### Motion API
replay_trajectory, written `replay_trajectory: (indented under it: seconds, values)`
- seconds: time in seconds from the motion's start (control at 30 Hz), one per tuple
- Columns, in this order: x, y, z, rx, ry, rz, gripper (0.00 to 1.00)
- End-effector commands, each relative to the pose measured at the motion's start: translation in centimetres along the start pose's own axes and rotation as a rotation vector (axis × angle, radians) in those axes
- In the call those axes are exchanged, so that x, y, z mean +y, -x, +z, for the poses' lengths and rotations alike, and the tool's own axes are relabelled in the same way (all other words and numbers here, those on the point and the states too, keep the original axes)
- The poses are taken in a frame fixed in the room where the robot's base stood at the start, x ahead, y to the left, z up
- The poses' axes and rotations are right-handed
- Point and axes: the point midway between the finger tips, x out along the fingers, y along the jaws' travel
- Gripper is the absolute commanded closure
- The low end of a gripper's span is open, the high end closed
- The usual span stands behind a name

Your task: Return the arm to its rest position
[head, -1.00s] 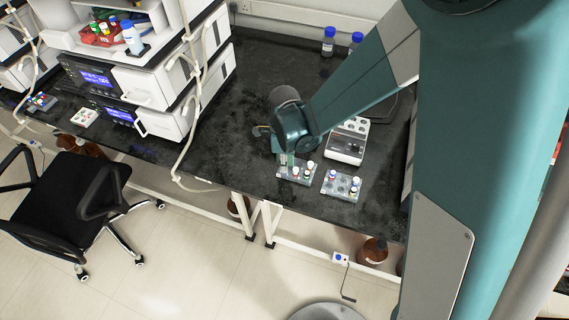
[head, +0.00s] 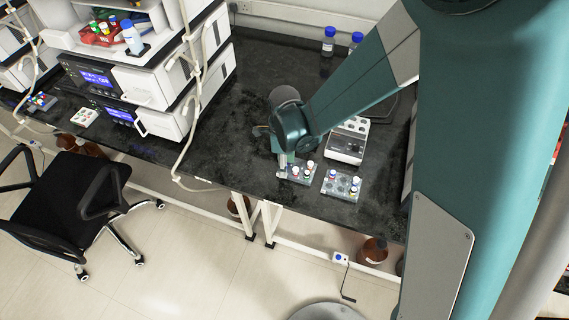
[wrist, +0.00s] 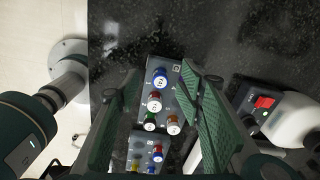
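My gripper (head: 284,168) is low over the front part of the black bench, at the left side of a small grey vial rack (head: 301,180). In the wrist view, its two green-padded fingers (wrist: 158,82) are spread apart, with nothing visibly clamped. Between and below them lies a rack (wrist: 178,98) with several capped vials: blue (wrist: 159,76), red (wrist: 155,101), green (wrist: 150,122) and orange (wrist: 173,126). My arm's bent elbow and links hide part of the bench in the head view.
A second vial rack (head: 341,195) stands to the right. A white device (head: 347,146) sits behind the racks. Stacked instruments (head: 155,88) with hanging tubing stand to the left, and two blue-capped bottles (head: 328,45) are at the back. The bench between the instruments and my gripper is largely clear.

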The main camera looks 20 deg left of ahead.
Motion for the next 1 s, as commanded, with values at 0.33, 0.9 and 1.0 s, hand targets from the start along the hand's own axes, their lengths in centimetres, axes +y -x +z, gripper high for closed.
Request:
replay_trajectory:
  seconds: [0.33, 0.9, 1.0]
  values:
    - [0.0, 0.2, 0.0, 0.000, 0.000, 0.000, 0.62]
    - [0.0, 2.5, 0.0, 0.000, 0.000, 0.000, 0.62]
    - [0.0, 2.9, 0.0, 0.000, 0.000, 0.000, 0.62]
